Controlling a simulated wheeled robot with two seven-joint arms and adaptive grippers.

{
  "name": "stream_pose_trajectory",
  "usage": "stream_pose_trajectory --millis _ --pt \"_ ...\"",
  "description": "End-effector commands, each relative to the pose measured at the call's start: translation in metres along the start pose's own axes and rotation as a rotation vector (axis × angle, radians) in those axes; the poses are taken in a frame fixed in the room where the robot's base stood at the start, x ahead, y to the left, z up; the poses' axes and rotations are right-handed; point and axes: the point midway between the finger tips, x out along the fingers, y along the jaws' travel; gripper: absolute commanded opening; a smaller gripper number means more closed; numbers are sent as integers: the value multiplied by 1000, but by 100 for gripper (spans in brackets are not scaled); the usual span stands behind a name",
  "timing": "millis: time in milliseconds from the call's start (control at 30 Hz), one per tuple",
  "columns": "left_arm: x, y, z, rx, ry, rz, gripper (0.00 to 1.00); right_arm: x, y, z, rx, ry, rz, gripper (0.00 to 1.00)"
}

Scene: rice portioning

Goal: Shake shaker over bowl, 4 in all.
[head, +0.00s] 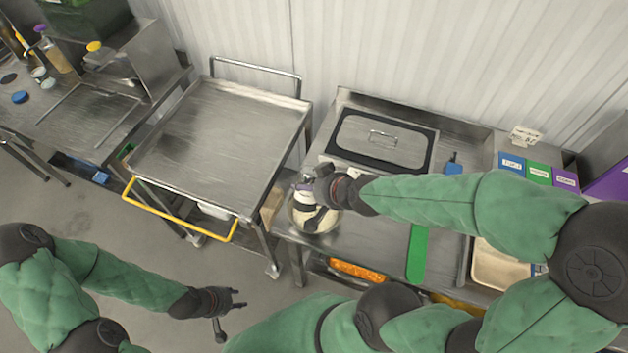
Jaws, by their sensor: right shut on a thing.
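A metal bowl (328,224) stands at the left front corner of the right-hand steel counter. My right gripper (312,188) is over it, shut on the shaker (303,196), which is small and mostly hidden by the fingers. I cannot tell how far the shaker is tilted. Pale contents show in the bowl, partly covered by the gripper. My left gripper (230,308) is open and empty, low over the floor at the lower middle, well away from the bowl.
An empty steel cart (215,135) with a yellow handle stands left of the counter. A lidded steel container (382,138) is behind the bowl. A green board (418,252) and a tan tray (498,268) lie to the right. Labelled coloured bins (538,174) stand at far right.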

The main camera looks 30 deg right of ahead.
Motion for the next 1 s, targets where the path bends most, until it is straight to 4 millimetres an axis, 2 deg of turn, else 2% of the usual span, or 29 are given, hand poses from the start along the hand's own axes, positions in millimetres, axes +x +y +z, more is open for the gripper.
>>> stream_pose_trajectory --millis 33,100,400,567,1000 --pt "-10 3 0 0 0 0 40 -3 -2 -2 -11 13 6 43" --pt "-16 6 1 0 0 0 40 -4 -2 -2 -30 36 14 43" --pt "-36 13 2 0 0 0 40 -5 -3 -2 -125 158 51 43" --pt "-34 12 2 0 -1 0 40 -4 -3 -2 -193 245 79 43" --pt "-8 3 1 0 -1 0 40 -7 -4 -5 -384 495 159 43"
